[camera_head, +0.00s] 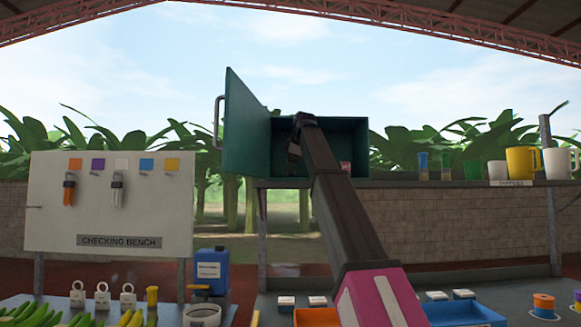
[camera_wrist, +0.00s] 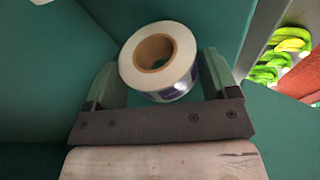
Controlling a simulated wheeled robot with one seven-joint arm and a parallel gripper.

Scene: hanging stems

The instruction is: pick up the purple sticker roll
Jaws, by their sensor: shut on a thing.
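The sticker roll (camera_wrist: 184,72) shows in the wrist view as a white ring around a brown cardboard core. Dark purple-blue patches show on its side. My gripper (camera_wrist: 160,80) is shut on it, with one green-grey finger at each side of the roll. Teal surfaces of the cabinet lie around and below it. In the head view my arm reaches into the open teal cabinet (camera_head: 345,132). There my gripper's end is mostly hidden by the arm and the roll cannot be made out.
The cabinet door (camera_head: 246,125) stands open to the left of my arm. A small pink-red item (camera_head: 346,166) sits inside at the right. A white checking board (camera_head: 110,205) stands left. Mugs and cups (camera_head: 523,162) line the wall at right. Green bananas (camera_wrist: 290,45) show beyond the cabinet.

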